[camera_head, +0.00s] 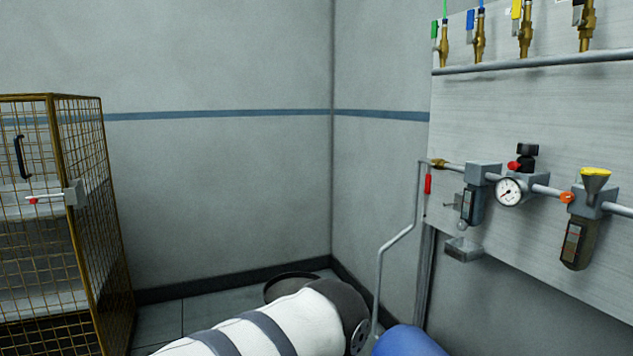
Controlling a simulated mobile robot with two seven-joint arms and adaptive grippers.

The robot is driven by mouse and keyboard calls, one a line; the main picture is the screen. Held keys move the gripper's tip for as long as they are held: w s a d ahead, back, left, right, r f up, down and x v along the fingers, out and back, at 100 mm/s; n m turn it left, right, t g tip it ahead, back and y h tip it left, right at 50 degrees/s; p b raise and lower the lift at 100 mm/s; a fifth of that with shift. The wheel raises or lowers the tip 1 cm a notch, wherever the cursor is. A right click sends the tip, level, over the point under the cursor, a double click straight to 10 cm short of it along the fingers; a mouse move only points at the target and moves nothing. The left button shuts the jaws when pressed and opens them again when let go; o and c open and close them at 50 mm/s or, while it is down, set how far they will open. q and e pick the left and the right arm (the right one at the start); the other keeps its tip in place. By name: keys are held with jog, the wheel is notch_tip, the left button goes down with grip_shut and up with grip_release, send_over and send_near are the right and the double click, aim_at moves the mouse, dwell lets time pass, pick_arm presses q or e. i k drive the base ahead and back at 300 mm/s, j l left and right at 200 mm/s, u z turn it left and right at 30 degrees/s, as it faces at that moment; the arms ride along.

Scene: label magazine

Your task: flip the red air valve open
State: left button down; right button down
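The red air valve's lever handle (428,184) hangs straight down at the left edge of the panel on the right wall. Its brass body (438,163) sits at the left end of the horizontal grey air pipe (545,190). The handle points across that pipe's line, and nothing touches it. Neither of my grippers shows in the head view, so I cannot see whether they are open or shut.
Right of the valve are a filter unit (472,204), a pressure gauge (509,192) and a lubricator (578,240). A small grey tray (463,249) juts out below. A thin bent pipe (379,275) runs down left of the panel. A yellow mesh cage (88,190) stands far left.

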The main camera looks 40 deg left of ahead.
aim_at(429, 175)
jog(key=u, duration=0.7)
